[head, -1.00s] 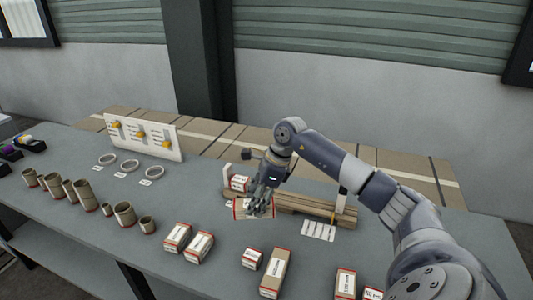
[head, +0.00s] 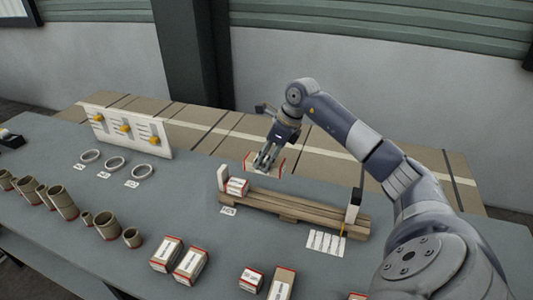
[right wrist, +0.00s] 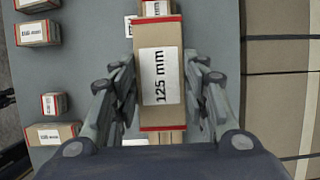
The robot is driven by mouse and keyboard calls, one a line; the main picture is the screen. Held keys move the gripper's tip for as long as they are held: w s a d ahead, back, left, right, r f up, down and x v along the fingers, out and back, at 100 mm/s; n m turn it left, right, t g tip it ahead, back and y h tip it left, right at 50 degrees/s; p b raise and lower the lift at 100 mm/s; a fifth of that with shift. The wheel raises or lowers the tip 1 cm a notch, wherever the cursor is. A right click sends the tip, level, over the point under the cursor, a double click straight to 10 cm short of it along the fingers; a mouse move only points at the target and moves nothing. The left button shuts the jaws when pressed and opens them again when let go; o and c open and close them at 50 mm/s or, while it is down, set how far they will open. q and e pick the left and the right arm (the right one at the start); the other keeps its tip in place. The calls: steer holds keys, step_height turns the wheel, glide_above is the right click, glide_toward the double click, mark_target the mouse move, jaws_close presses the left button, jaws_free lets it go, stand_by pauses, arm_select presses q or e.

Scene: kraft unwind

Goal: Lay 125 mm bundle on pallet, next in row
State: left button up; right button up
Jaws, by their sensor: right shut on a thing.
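My right gripper (head: 266,160) is shut on the bundle labelled 125 mm (head: 250,162). In the right wrist view the bundle (right wrist: 160,75) lies between the two fingers (right wrist: 160,65), its label facing the camera. The bundle is held in the air, above the left part of the wooden pallet (head: 300,203). One bundle (head: 237,187) lies at the pallet's left end, beside a white end stop (head: 223,178). The pallet's slats to the right of that bundle are bare. My left gripper is not in view.
A dark and white post (head: 354,205) stands at the pallet's right end. A printed card (head: 325,242) lies in front. Several labelled bundles (head: 190,264) stand near the front edge. Cardboard tubes (head: 107,226), rings (head: 115,163) and a white panel (head: 125,131) are at left.

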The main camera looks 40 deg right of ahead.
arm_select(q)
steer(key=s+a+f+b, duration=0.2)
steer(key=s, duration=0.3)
arm_select(e)
steer(key=shift+s+a+f, duration=0.1)
steer(key=shift+f, duration=0.5)
steer(key=shift+s+a+f, duration=0.1)
steer(key=shift+f, duration=0.45)
steer(key=shift+w+d+f+b, duration=0.1)
steer(key=shift+f+b, duration=0.1)
steer(key=shift+f, duration=0.3)
steer(key=shift+w+d+f+b, duration=0.1)
steer(key=shift+f+b, duration=0.05)
steer(key=shift+f, duration=0.35)
step_height(320, 180, down, 3)
steer(key=shift+f+b, duration=0.1)
steer(key=shift+b, duration=0.9)
steer(key=shift+a, duration=0.1)
steer(key=shift+f+b, duration=1)
steer(key=shift+f, duration=0.15)
steer(key=shift+f+b, duration=0.8)
steer(key=shift+f, duration=0.3)
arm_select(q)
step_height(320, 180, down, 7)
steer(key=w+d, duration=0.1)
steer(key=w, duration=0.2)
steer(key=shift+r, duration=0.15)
